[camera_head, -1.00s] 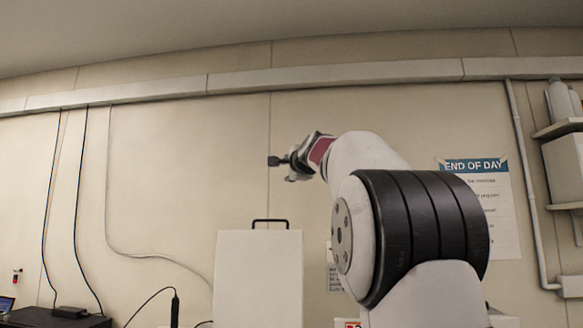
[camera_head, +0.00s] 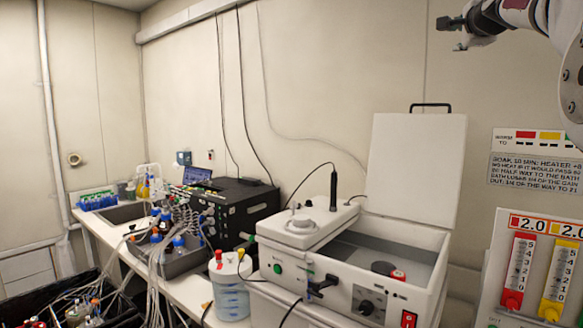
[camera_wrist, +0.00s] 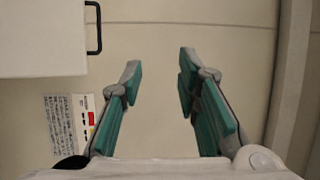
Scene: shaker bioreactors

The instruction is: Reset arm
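My gripper (camera_head: 462,32) shows at the top right of the head view, raised well above the bench and in front of the wall. In the wrist view my gripper (camera_wrist: 158,88) has its two green-padded fingers spread wide apart, with nothing between them but the bare wall. My arm enters from the right edge of the head view, and most of it is out of the picture.
A white water bath (camera_head: 300,262) stands with its lid (camera_head: 415,170) raised, below and left of my gripper. A black box (camera_head: 235,212), a bottle rack (camera_head: 180,258) and a capped jar (camera_head: 230,292) crowd the bench. A notice (camera_head: 540,158) hangs right.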

